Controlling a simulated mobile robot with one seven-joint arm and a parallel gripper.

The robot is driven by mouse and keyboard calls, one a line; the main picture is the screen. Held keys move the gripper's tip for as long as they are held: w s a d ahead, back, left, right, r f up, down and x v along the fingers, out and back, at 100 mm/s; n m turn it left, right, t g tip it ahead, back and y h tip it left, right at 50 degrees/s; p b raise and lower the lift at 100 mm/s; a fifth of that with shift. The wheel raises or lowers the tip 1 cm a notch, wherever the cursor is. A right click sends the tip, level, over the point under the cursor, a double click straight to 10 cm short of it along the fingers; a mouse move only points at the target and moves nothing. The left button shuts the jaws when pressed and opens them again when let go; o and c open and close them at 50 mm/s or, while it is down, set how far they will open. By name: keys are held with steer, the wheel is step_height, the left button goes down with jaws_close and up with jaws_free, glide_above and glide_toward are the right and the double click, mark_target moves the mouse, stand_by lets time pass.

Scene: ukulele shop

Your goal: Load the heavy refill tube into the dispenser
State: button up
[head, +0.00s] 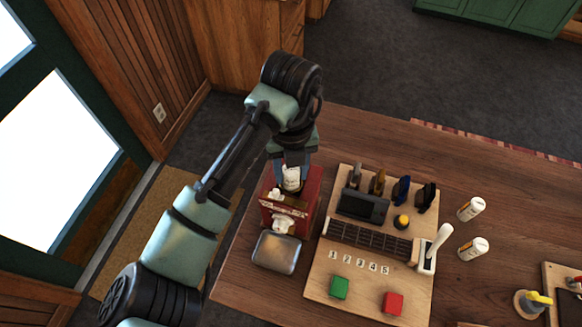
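The red dispenser (309,213) stands near the left edge of the wooden table, with white parts on its front. A white tube (291,179) with small dark marking is upright at the dispenser's top. My gripper (291,172) points down over the dispenser, with its fingers on both sides of this tube, apparently shut on it. I cannot tell how far the tube's lower end sits inside the dispenser. Two similar white tubes, an upper one (470,209) and a lower one (473,248), stand on the table to the right. Their labels are too small to read.
A metal tray (277,252) sits in front of the dispenser. A wooden board (322,285) to the right carries a fretted neck (370,238), a white lever (438,240), a green block (339,287), a red block (392,302) and several clips. The table's back right is clear.

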steer(key=shift+o, duration=0.7)
steer(key=shift+r, duration=0.1)
step_height(320, 180, up, 11)
steer(key=p, duration=0.8)
stand_by(0.3)
